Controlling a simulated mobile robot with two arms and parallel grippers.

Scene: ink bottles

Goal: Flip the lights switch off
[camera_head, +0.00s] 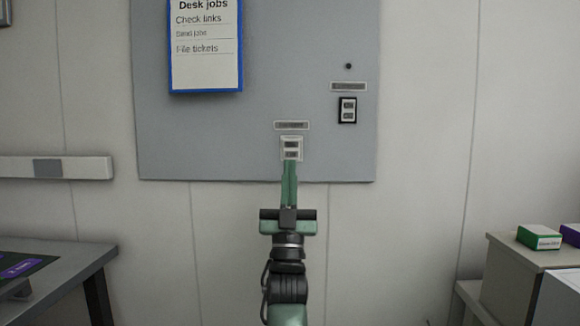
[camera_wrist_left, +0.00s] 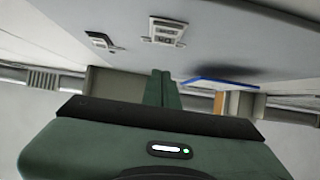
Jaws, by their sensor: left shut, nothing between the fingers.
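A white-framed switch (camera_head: 291,149) is on the grey wall panel, under a small label plate whose text I cannot read. A second switch with a black frame (camera_head: 347,110) is higher and to the right, also under an unreadable label. My left gripper (camera_head: 290,166) is shut and empty, its fingertips at or just below the lower edge of the white-framed switch; I cannot tell if they touch it. In the left wrist view the white-framed switch (camera_wrist_left: 167,31) is beyond the shut fingers (camera_wrist_left: 163,76), and the black-framed switch (camera_wrist_left: 101,41) is to its left. My right gripper is not in view.
The grey panel (camera_head: 220,140) also carries a blue-framed "Desk jobs" sheet (camera_head: 205,70) and a small dark knob (camera_head: 348,66). A desk (camera_head: 85,262) is at lower left. A cabinet (camera_head: 505,262) with a green-and-white box (camera_head: 540,238) is at lower right.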

